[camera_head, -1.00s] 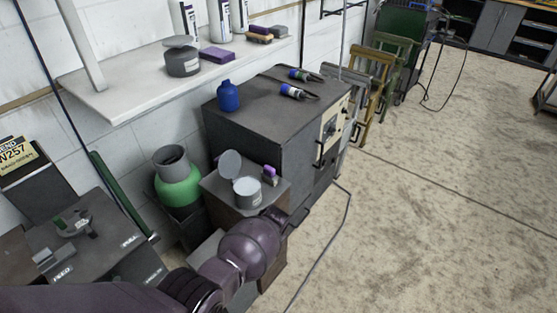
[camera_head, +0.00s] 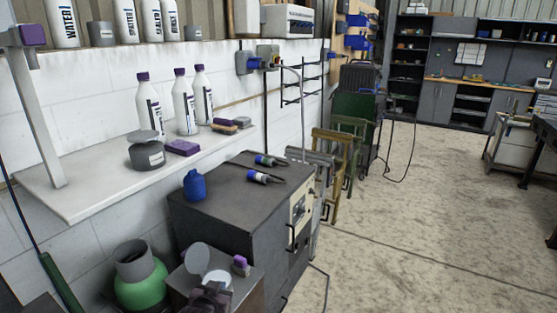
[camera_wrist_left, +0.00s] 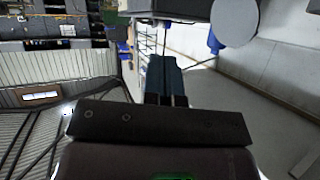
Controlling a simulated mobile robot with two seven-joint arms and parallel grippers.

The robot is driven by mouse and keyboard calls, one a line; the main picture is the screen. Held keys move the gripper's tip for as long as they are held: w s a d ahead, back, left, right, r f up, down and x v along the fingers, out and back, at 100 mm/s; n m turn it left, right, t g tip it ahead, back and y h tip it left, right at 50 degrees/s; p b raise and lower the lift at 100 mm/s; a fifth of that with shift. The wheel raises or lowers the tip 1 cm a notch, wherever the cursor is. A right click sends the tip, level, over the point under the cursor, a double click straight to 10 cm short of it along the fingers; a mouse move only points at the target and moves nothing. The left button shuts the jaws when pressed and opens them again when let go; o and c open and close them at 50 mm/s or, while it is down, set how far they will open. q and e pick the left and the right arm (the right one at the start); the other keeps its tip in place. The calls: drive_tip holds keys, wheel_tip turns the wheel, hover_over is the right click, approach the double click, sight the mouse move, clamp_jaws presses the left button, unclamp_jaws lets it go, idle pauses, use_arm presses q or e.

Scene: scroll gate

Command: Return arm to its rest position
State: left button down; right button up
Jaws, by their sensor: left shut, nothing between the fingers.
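My left gripper (camera_wrist_left: 166,70) shows in the left wrist view, with its dark blue fingers together and nothing between them. It points away from the wrist into open space. A round grey lid (camera_wrist_left: 236,22) and a blue object (camera_wrist_left: 214,43) show beyond it to the right. My right gripper is in neither view.
A white shelf (camera_head: 85,195) holds bottles and a grey tin (camera_head: 146,154).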

use_arm(q)
drive_tip(key=s+a+n+t+b, duration=0.1)
drive_tip(key=s+a, duration=0.3)
drive_tip(key=s, duration=0.4)
drive_tip(key=s+a, duration=0.4)
drive_tip(key=s, duration=0.4)
drive_tip(key=s+a+f+g+y, duration=0.1)
drive_tip(key=s+a+f, duration=0.1)
drive_tip(key=s+f, duration=0.2)
drive_tip(key=s+a+f+g, duration=0.1)
drive_tip(key=s+a+f, duration=0.1)
drive_tip(key=s, duration=0.7)
drive_tip(key=shift+s+f+n+y+b, duration=0.2)
drive_tip(key=shift+f+n+y+b, duration=0.15)
drive_tip(key=shift+f, duration=0.55)
